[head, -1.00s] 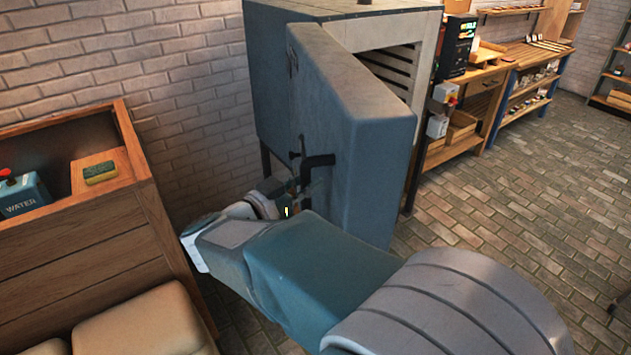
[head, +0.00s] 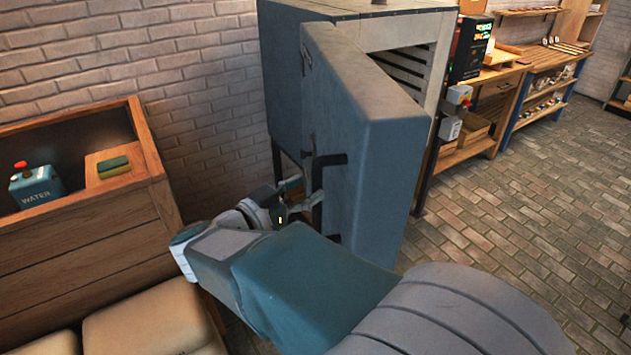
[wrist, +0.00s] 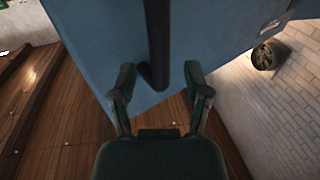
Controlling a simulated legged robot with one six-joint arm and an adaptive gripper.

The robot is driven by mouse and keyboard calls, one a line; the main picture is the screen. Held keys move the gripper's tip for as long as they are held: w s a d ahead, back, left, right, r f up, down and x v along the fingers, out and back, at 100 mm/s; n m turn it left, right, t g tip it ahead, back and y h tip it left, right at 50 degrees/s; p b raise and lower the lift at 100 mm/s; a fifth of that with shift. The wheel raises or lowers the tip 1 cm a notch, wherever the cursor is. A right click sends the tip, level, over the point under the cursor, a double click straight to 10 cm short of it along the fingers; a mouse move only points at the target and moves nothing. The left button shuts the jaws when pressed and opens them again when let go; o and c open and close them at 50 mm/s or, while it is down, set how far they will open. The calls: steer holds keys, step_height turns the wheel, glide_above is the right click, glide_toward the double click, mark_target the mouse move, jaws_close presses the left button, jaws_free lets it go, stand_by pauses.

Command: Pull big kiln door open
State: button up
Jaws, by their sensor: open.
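The big kiln (head: 285,80) stands against the brick wall, and its blue-grey door (head: 375,150) is swung part way open, with a gap showing the ribbed inside. A black handle (head: 331,160) sits on the door's outer face. My gripper (head: 305,190) is at the door's outer face by the handle, partly hidden by my arm. In the wrist view my gripper (wrist: 156,78) is open, one finger on each side of the handle bar (wrist: 158,45). The bar's lower end lies between the fingertips. I cannot tell whether either finger touches it.
A wooden cabinet (head: 80,250) with a WATER box (head: 36,187) and a sponge (head: 113,167) stands at the left. Workbenches (head: 540,80) with shelves line the back right. The brick floor (head: 500,240) right of the door is clear.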

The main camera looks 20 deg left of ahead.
steer(key=v, duration=0.8)
steer(key=shift+s+a, duration=0.2)
steer(key=shift+f, duration=0.1)
